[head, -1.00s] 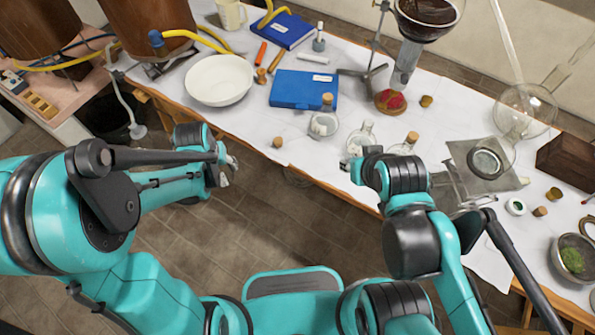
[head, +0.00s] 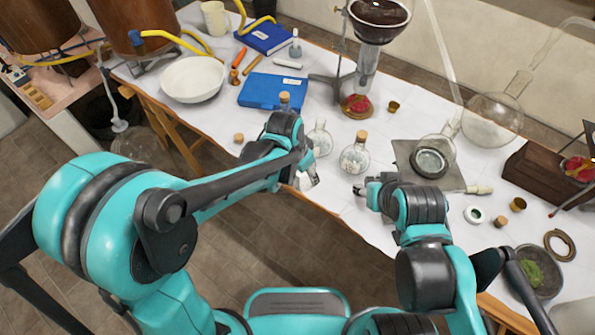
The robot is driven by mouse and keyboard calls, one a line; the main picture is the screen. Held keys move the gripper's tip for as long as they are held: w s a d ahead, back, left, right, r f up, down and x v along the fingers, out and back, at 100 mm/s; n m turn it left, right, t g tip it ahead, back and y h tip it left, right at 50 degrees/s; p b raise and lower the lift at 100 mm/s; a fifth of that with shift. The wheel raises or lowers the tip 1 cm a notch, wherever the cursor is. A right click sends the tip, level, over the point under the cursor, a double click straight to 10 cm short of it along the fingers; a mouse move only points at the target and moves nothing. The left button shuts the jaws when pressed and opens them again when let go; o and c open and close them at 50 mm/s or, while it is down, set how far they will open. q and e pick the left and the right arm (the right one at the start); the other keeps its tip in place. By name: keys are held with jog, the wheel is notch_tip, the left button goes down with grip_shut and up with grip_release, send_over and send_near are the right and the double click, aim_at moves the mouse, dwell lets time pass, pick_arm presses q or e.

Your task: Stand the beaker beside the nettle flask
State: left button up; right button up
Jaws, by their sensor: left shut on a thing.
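My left gripper (head: 305,178) is over the table's front edge, just in front of the flasks. It is shut on a small pale, glassy thing that looks like the beaker (head: 314,173), mostly hidden by the fingers. Behind it stand an uncorked round flask (head: 320,141) and a corked round flask (head: 355,158) with pale contents. I cannot read which is the nettle flask. My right gripper (head: 361,189) is low at the table's front edge, right of the left one; its fingers are too small to judge.
A blue case (head: 268,91) and a white bowl (head: 193,80) are at the left. A stand with a funnel (head: 379,20) rises behind the flasks. A grey mat (head: 405,155) with a glass vessel (head: 431,160) lies to the right.

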pick_arm(q)
jog(key=w+f+b, duration=0.1)
jog(key=w, duration=0.1)
jog(key=w+a+f, duration=0.1)
jog(key=w+f, duration=0.1)
jog(key=w, duration=0.1)
jog(key=w+f+b, duration=0.1)
jog(key=w+f, duration=0.1)
jog(key=w, duration=0.1)
jog(key=shift+a+f+b, duration=0.15)
jog(key=shift+a+b, duration=0.15)
jog(key=shift+a, duration=0.1)
jog(key=shift+s+f+b, duration=0.1)
jog(key=shift+f+b, duration=0.8)
jog(key=shift+f, duration=0.9)
jog(key=shift+f, duration=0.2)
jog(key=o, duration=1.2)
jog(key=shift+c, duration=0.2)
jog(key=shift+r, duration=0.1)
